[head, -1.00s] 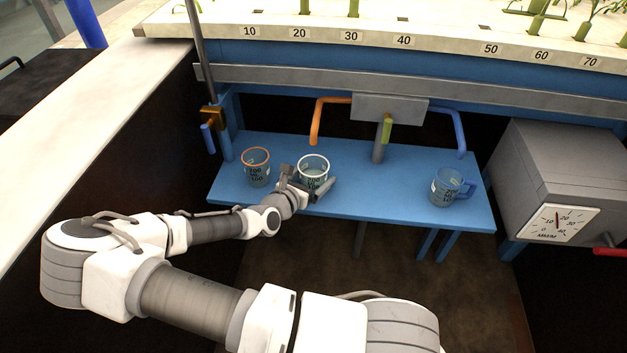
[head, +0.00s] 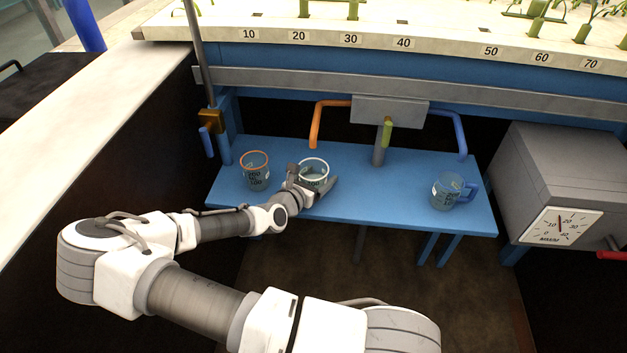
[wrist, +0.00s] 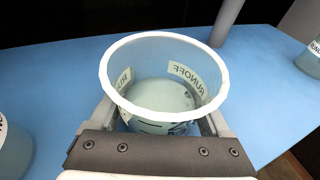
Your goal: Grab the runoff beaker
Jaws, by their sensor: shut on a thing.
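The runoff beaker (head: 314,169) is clear with a white rim and stands upright at the middle-left of the blue bench. In the wrist view the beaker (wrist: 163,72) carries labels that read RUNOFF and holds some pale liquid. My gripper (head: 313,186) reaches it from the front left. Its two fingers lie on either side of the beaker's lower body, and it is shut on the beaker. In the wrist view my gripper (wrist: 160,125) hides the beaker's near lower side. I cannot tell whether the beaker's base touches the bench.
An orange-rimmed beaker (head: 255,172) stands close on the left. A blue-handled jug (head: 453,191) stands at the right of the blue bench (head: 390,200). Orange (head: 315,125) and blue (head: 460,133) pipes hang behind. A grey box with a dial (head: 567,227) stands on the right.

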